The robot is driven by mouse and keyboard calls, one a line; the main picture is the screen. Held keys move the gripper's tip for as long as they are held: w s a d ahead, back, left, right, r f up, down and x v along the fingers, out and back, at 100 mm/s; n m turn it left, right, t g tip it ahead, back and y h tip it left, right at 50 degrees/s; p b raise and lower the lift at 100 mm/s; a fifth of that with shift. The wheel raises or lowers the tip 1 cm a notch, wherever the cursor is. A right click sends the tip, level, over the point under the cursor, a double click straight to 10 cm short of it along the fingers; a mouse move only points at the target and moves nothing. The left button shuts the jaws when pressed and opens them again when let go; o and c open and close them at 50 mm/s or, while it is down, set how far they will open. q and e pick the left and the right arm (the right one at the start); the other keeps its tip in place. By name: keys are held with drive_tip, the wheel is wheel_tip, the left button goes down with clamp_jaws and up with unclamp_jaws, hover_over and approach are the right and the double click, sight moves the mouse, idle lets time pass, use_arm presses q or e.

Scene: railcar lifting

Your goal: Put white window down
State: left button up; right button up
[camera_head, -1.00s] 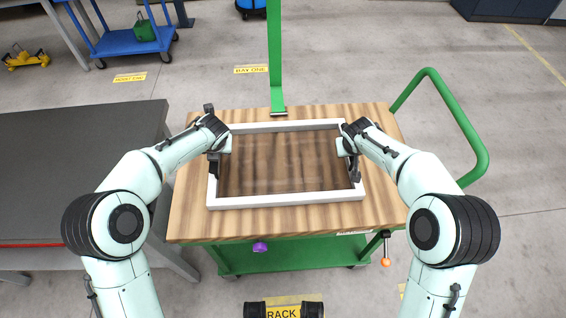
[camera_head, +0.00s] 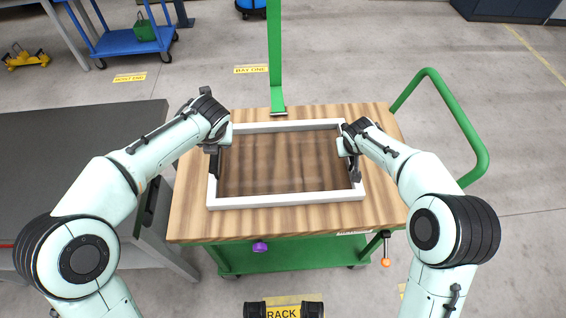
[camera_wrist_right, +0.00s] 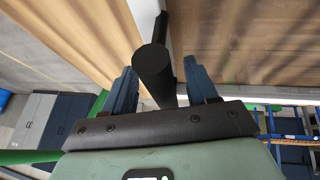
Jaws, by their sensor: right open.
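The white window (camera_head: 290,202) is a white rectangular frame with a see-through pane, lying flat on a wooden cart top (camera_head: 190,215). Dark handles stand at its left side (camera_head: 213,164) and right side (camera_head: 355,172). My left gripper (camera_head: 216,140) is at the left side, close to that handle; its fingers are too hidden to judge. My right gripper (camera_head: 347,146) is at the right side. In the right wrist view its two fingers (camera_wrist_right: 161,92) are apart, with the black handle bar (camera_wrist_right: 152,64) between them.
The green cart has an upright post (camera_head: 275,60) behind the window and a curved green rail (camera_head: 465,125) at right. A dark table (camera_head: 70,140) stands at left, close to my left arm. Bare wood surrounds the window.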

drive_tip(key=v, duration=1.2)
idle(0.4)
